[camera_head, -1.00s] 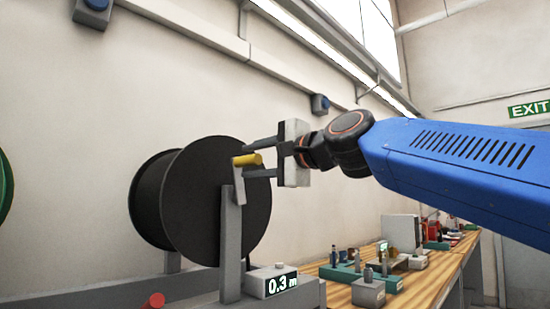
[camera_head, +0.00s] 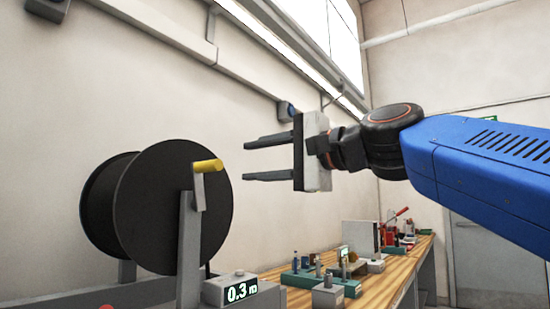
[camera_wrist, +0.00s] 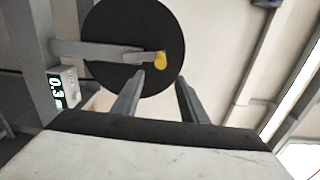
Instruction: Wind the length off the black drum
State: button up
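The black drum (camera_head: 160,222) stands on a grey frame at the left in the head view. Its crank has a grey arm and a yellow handle (camera_head: 208,166), which points up and to the right. A small counter box (camera_head: 238,290) beside the stand reads 0.3 m. My gripper (camera_head: 247,161) is open and empty, to the right of the handle and apart from it. In the wrist view the drum (camera_wrist: 110,75) and the yellow handle (camera_wrist: 160,60) lie beyond the fingertips (camera_wrist: 160,79), with the handle roughly between their lines.
A wooden workbench (camera_head: 385,288) runs along the wall on the right with several small devices, including teal-based parts (camera_head: 320,285). A grey door (camera_head: 480,262) is at the far right. Open air surrounds my gripper.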

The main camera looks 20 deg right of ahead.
jog(key=shift+v, duration=2.1)
